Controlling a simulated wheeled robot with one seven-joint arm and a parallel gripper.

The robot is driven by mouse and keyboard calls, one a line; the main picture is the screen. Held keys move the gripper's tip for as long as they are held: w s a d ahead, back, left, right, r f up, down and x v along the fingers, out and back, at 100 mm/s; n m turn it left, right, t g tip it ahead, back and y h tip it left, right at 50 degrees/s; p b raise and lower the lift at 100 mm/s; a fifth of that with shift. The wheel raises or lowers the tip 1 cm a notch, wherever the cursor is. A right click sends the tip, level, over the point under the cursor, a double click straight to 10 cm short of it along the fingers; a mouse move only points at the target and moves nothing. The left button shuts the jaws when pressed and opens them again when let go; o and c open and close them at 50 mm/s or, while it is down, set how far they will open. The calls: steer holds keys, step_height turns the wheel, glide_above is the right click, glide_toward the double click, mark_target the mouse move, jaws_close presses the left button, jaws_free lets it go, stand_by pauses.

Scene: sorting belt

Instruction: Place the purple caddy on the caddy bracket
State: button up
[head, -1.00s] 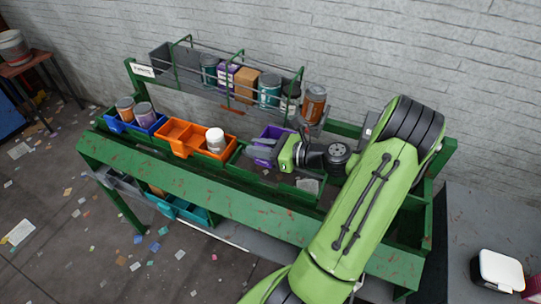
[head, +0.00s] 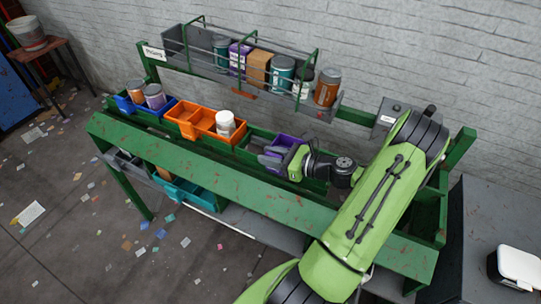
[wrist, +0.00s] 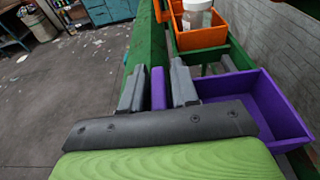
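The purple caddy (head: 285,141) sits in the green bench rail, right of the orange caddy. The wrist view shows its open tray (wrist: 262,108) at the right, empty where visible. My gripper (head: 268,156) is at the caddy's front side. In the wrist view its two grey fingers (wrist: 158,82) stand on either side of an upright purple tab (wrist: 158,92), which looks like part of the caddy. Narrow gaps seem to show beside the tab, so the fingers look open around it. The caddy bracket cannot be told apart from the rail with certainty.
An orange caddy (head: 184,128) with a white-lidded jar (head: 225,123) and a blue caddy (head: 127,107) with cans stand to the left on the rail. A grey rack (head: 175,46) of cans and boxes hangs above. A teal caddy (head: 187,195) is below.

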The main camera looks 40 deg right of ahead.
steer(key=shift+o, duration=1)
steer(key=shift+s+r, duration=0.1)
steer(key=shift+r, duration=0.1)
steer(key=p+v, duration=0.2)
steer(key=v, duration=0.9)
steer(key=shift+s+p, duration=0.3)
steer(key=shift+s, duration=0.1)
steer(key=shift+d, duration=0.1)
